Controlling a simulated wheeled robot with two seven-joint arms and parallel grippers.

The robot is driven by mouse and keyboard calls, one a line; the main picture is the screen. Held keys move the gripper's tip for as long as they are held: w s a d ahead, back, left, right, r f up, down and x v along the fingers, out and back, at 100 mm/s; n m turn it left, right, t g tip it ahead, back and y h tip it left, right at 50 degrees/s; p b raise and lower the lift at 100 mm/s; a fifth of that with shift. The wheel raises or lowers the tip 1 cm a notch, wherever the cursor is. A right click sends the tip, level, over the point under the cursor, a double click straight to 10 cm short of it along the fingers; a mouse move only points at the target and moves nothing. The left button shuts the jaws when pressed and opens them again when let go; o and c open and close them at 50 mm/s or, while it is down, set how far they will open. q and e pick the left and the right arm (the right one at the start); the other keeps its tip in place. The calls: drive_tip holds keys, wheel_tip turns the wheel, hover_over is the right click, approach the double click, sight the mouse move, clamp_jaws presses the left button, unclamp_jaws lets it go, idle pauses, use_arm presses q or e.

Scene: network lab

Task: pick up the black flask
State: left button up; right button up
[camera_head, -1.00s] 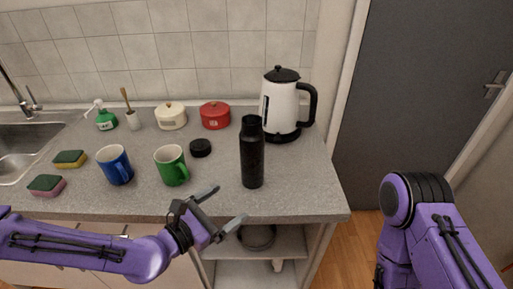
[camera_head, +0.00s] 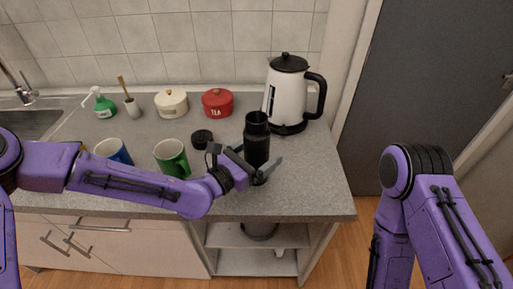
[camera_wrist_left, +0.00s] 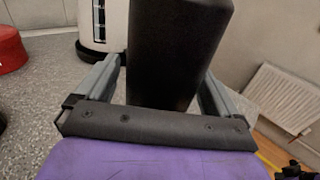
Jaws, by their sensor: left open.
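The black flask (camera_head: 257,139) stands upright on the grey counter, near its front right part, with its lid off and its top open. It fills the middle of the left wrist view (camera_wrist_left: 178,50). My left gripper (camera_head: 262,170) is open, with one finger on each side of the flask's lower body. In the wrist view the flask is between the two fingers, and I cannot tell whether either touches it. A round black lid (camera_head: 202,138) lies on the counter left of the flask. My right arm shows at the right, but its gripper is out of view.
A white and black kettle (camera_head: 287,97) stands behind the flask. A green mug (camera_head: 172,157) and a blue mug (camera_head: 113,151) stand to the left, partly behind my left arm. A red tea pot (camera_head: 217,102) and a cream pot (camera_head: 171,103) stand at the back. The counter right of the flask is clear.

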use_arm(q)
drive_tip(key=shift+w+d, duration=0.35)
drive_tip(key=shift+d, duration=0.15)
drive_tip(key=shift+a, duration=0.1)
drive_tip(key=c, duration=0.6)
drive_tip(key=shift+w+r, duration=0.1)
drive_tip(key=c, duration=0.9)
use_arm(e)
drive_tip(key=shift+r, duration=0.2)
